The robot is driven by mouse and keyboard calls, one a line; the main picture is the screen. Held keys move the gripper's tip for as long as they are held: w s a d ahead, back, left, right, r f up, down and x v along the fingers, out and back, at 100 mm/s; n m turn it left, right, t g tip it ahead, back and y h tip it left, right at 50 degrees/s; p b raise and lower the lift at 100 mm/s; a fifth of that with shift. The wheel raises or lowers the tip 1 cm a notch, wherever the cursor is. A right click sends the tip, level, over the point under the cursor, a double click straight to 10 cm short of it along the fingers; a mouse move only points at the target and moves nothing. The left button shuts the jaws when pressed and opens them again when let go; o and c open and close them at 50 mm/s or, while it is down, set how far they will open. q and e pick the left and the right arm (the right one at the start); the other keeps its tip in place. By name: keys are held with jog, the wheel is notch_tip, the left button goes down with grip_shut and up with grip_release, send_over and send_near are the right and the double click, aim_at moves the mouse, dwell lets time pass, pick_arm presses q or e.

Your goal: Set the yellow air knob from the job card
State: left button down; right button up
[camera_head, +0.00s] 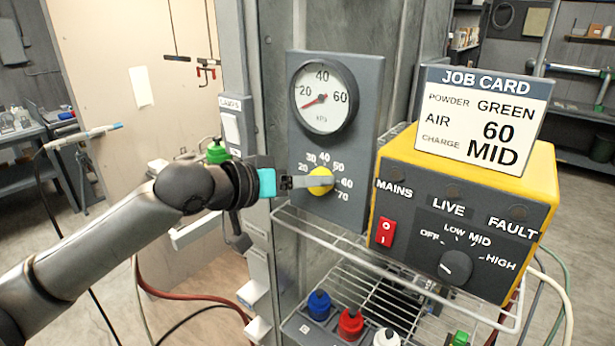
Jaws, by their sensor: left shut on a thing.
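The yellow air knob (322,190) sits on a grey panel (365,90), inside a printed scale from 20 to 70. My left gripper (308,182) reaches in from the left and is shut on the knob. Its fingers cover part of the knob, and I cannot tell which number the knob points to. The round gauge (324,97) above has its red needle low, pointing to the lower left, below 20. The job card (482,118) reads powder GREEN, air 60, charge MID. My right gripper is not in view.
A yellow control box (545,185) with a red switch (386,232) and a dark charge knob (456,266) stands right of the panel. A wire shelf (400,283) runs below. Blue (319,304), red (351,323) and white (386,338) caps sit lower down. A green cap (217,152) is beside my wrist.

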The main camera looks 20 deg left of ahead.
pick_arm(q)
jog(key=m+y, duration=0.1)
jog(key=m, duration=0.1)
jog(key=m+t+y, duration=0.1)
jog(key=m+y, duration=0.1)
jog(key=d+m+y, duration=0.1)
jog(key=m, duration=0.2)
jog(key=shift+s+y, duration=0.2)
jog(key=shift+y, duration=0.2)
jog(key=shift+m+t, duration=0.3)
dwell(0.4)
jog(key=shift+c, duration=1.2)
grip_release()
